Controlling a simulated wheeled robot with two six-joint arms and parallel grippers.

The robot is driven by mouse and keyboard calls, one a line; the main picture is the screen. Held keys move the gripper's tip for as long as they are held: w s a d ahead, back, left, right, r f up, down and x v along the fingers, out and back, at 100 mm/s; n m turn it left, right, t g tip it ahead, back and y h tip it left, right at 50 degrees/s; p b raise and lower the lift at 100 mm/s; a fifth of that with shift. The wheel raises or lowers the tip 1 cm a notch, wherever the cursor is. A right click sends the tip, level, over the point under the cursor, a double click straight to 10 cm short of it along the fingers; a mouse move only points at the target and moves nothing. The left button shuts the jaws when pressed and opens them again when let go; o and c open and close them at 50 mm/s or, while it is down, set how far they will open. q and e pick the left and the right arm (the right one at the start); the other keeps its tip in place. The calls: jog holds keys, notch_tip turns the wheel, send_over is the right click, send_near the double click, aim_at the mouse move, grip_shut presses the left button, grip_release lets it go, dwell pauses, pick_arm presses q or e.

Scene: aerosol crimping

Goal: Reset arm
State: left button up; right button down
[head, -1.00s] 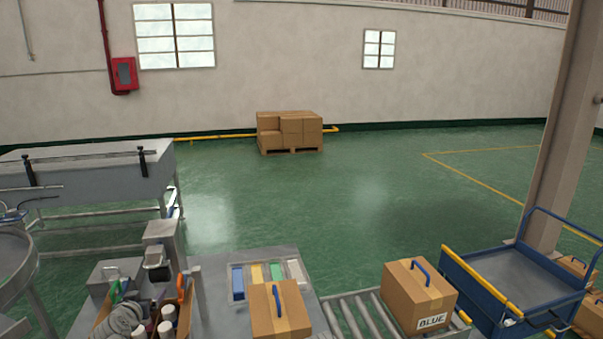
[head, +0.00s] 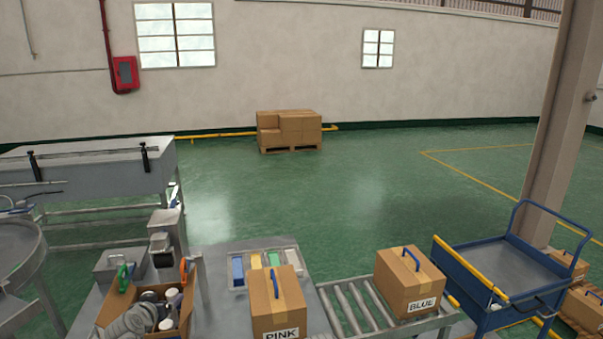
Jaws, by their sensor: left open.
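My left gripper (head: 143,317) is at the bottom left, low over an open cardboard box (head: 187,312). It is open; its fingertips are hard to make out among the cans in the box. I cannot tell whether it touches any of them. My right gripper is out of the picture.
A closed carton labelled PINK (head: 277,303) stands on the grey table (head: 213,255), in front of a tray with coloured compartments (head: 265,262). A carton labelled BLUE (head: 408,282) sits on the roller conveyor (head: 350,308). A blue cart (head: 510,268) stands at the right, beside a pillar (head: 560,130).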

pick_arm(q)
jog(key=s+d+f+m+g+h+b, duration=0.25)
jog(key=d+f, duration=0.35)
jog(key=d, duration=0.4)
jog(key=s+d+f+m+g+h+b, duration=0.1)
jog(key=s+d+f+g, duration=0.2)
jog(key=d+f, duration=0.55)
jog(key=s+d+f+g+y+b, duration=0.2)
jog(key=s+d, duration=0.4)
jog(key=s, duration=0.3)
jog(key=s+d+f+m+g+y+b, duration=0.1)
jog(key=s+d+f+g+y+b, duration=0.1)
jog(key=s+d+g, duration=0.3)
jog(key=shift+s+d+f, duration=0.7)
jog(key=shift+s+d, duration=0.55)
jog(key=shift+s, duration=0.7)
jog(key=shift+m+g, duration=0.25)
